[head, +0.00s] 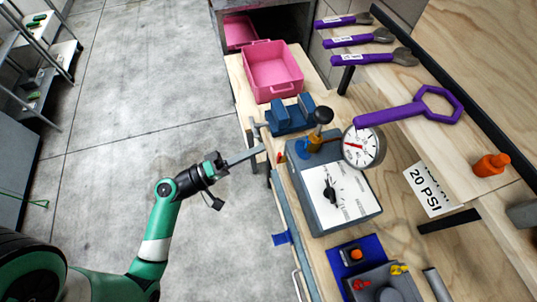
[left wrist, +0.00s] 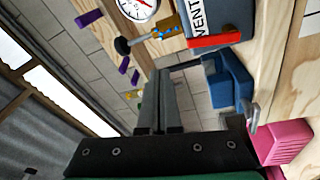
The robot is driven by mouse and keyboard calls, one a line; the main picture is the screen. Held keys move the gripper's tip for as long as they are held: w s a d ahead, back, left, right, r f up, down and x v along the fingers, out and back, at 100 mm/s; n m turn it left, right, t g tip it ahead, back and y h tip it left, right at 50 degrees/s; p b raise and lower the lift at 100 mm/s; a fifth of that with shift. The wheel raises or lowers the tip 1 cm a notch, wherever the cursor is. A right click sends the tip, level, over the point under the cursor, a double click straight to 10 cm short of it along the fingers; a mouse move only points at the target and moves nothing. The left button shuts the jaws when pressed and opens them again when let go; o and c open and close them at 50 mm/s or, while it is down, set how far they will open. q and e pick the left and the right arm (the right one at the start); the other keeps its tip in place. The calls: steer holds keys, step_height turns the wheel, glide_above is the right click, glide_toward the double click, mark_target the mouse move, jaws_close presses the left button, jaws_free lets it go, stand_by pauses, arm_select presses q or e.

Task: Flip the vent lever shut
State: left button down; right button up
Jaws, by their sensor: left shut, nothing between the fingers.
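The grey test box (head: 302,190) stands on the wooden bench, with a white dial face and black knob on top. The vent lever is a red bar (left wrist: 214,40) beside the VENT label on the box's side in the left wrist view; in the head view only a small red bit (head: 281,157) shows at the box's left edge. My left gripper (head: 262,150) is shut and empty, just left of the box and apart from it. Its fingers (left wrist: 160,76) also show in the left wrist view, below and left of the red lever. My right gripper is out of view.
A round gauge (head: 362,147) and a black ball-topped handle (head: 323,116) rise at the box's far end. A blue vise (head: 290,117) and pink bin (head: 273,72) lie beyond. Purple wrenches (head: 405,110) rest on the right. Open floor lies left of the bench.

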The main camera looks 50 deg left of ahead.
mark_target(279, 158)
arm_select(q)
steer(key=s+a+f+n+y, duration=0.3)
steer(key=s+f, duration=0.1)
steer(key=f, duration=0.1)
steer(key=shift+s+a+f+n+y, duration=0.15)
steer(key=shift+a+n+y, duration=0.15)
steer(key=shift+y, duration=0.1)
steer(key=w+d, duration=0.1)
steer(key=w, duration=0.1)
steer(key=w+d, duration=0.1)
steer(key=w, duration=0.2)
steer(key=w+d, duration=0.2)
steer(key=w, duration=0.1)
steer(key=shift+w+d+f+b, duration=0.1)
steer(key=shift+w+b, duration=0.15)
steer(key=shift+b, duration=0.05)
steer(key=shift+w, duration=0.1)
